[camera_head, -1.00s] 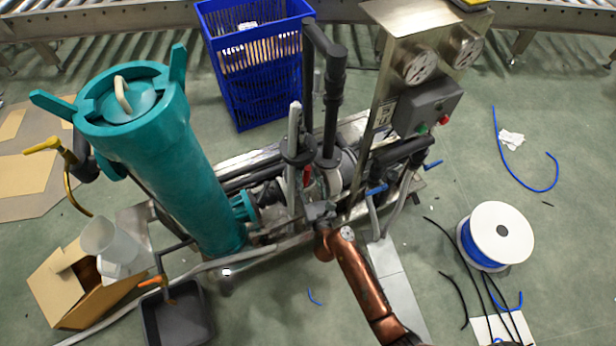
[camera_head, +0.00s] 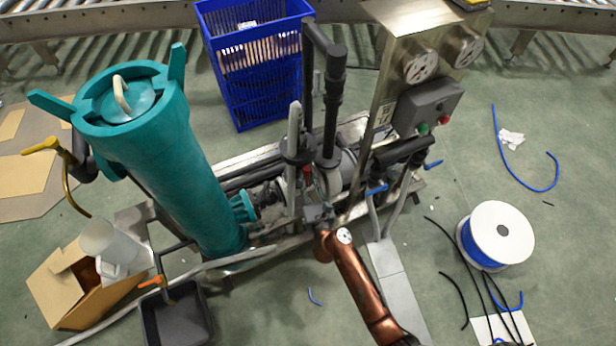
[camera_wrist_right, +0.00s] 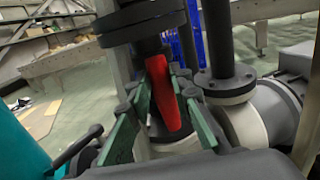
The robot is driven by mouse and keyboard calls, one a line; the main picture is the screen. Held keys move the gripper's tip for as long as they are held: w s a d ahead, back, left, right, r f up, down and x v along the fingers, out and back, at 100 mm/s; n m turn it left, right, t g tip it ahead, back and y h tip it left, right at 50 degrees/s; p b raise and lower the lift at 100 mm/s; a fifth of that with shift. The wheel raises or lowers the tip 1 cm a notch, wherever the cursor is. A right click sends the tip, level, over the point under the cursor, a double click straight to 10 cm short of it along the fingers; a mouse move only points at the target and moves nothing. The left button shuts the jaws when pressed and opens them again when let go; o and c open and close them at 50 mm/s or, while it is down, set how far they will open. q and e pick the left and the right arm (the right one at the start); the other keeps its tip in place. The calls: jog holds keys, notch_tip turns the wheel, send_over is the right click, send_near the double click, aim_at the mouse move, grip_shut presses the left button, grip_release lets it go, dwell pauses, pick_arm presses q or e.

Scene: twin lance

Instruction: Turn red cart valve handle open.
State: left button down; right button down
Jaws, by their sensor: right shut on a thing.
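The red valve handle (camera_wrist_right: 163,93) stands nearly upright, slightly tilted, between the two green finger pads of my right gripper (camera_wrist_right: 162,122) in the wrist view. In the head view only a small red part of the handle (camera_head: 307,171) shows, among dark pipes at the middle of the cart. My right gripper (camera_head: 314,206) reaches in there from below and is shut on the handle. The lower end of the handle and the valve body are partly hidden by the gripper and pipes. My left gripper is not in view.
A dark pipe with a flange (camera_wrist_right: 142,22) stands close above the handle, and another flanged pipe (camera_wrist_right: 228,83) is to its right. The teal cylinder (camera_head: 165,150) is on the left. The control panel (camera_head: 430,105) with gauges rises on the right.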

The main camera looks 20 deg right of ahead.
jog(key=shift+a, duration=0.1)
jog(key=c, duration=1.7)
grip_release()
jog(key=shift+c, duration=0.2)
jog(key=shift+s+f, duration=0.1)
jog(key=shift+s, duration=0.15)
jog(key=s+a, duration=0.1)
jog(key=s, duration=0.6)
jog(key=shift+a, duration=0.1)
